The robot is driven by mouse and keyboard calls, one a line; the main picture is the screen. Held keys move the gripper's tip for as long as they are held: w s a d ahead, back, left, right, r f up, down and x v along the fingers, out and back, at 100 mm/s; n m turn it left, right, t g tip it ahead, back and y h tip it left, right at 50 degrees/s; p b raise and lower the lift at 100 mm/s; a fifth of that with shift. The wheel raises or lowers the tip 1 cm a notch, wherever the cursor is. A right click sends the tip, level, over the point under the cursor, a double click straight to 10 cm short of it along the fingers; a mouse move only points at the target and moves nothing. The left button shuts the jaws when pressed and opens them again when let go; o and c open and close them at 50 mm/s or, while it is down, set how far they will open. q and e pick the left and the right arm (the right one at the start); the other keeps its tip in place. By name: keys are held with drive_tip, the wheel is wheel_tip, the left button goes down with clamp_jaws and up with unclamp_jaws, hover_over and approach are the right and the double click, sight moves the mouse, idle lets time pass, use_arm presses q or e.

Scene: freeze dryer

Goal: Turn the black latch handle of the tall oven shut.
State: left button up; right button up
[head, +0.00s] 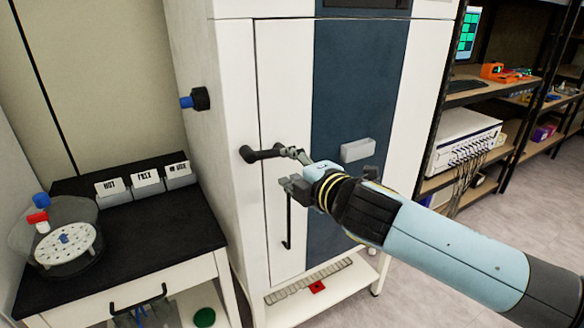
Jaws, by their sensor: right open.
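The tall oven (285,60) is a white cabinet with a dark blue front panel, standing in the middle of the head view. Its black latch handle (262,154) sits on the left part of the front and points sideways to the right, roughly level. My right gripper (289,168) reaches in from the right and is open, with nothing held. Its upper finger is at the right end of the handle, and its lower finger is below the handle. I cannot tell whether the upper finger touches it. My left gripper is out of view.
A black-topped bench (150,235) at the left carries a round clear container (60,250) and several labelled white boxes (147,183). A blue-and-black knob (198,99) sticks out of the oven's left side. Shelves with instruments (465,140) stand at the right. Floor shows between.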

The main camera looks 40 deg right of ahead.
drive_tip(key=shift+r+n, duration=0.1)
drive_tip(key=shift+n, duration=0.3)
drive_tip(key=c, duration=0.4)
drive_tip(key=shift+d+r+n, duration=0.2)
drive_tip(key=shift+r+n, duration=0.1)
drive_tip(key=shift+n, duration=0.8)
drive_tip(key=shift+c, duration=1.1)
drive_tip(key=f+n+b, duration=0.2)
drive_tip(key=n, duration=0.1)
drive_tip(key=f+n+t+b, duration=0.1)
drive_tip(key=n+b, duration=0.2)
drive_tip(key=f+n+t+h+b, duration=0.1)
drive_tip(key=f+n+b, duration=0.1)
drive_tip(key=n, duration=0.1)
drive_tip(key=shift+s+f+n+b, duration=0.3)
drive_tip(key=shift+n+b, duration=0.1)
clamp_jaws()
drive_tip(key=n+b, duration=0.4)
approach(264, 162)
wheel_tip(264, 162, down, 4)
drive_tip(key=w, duration=0.3)
drive_tip(key=shift+t, duration=0.3)
drive_tip(key=r+p, duration=0.2)
drive_tip(key=w+d+r+p, duration=0.1)
drive_tip(key=r, duration=0.1)
drive_tip(key=shift+d, duration=0.1)
drive_tip(key=shift+s+f, duration=0.1)
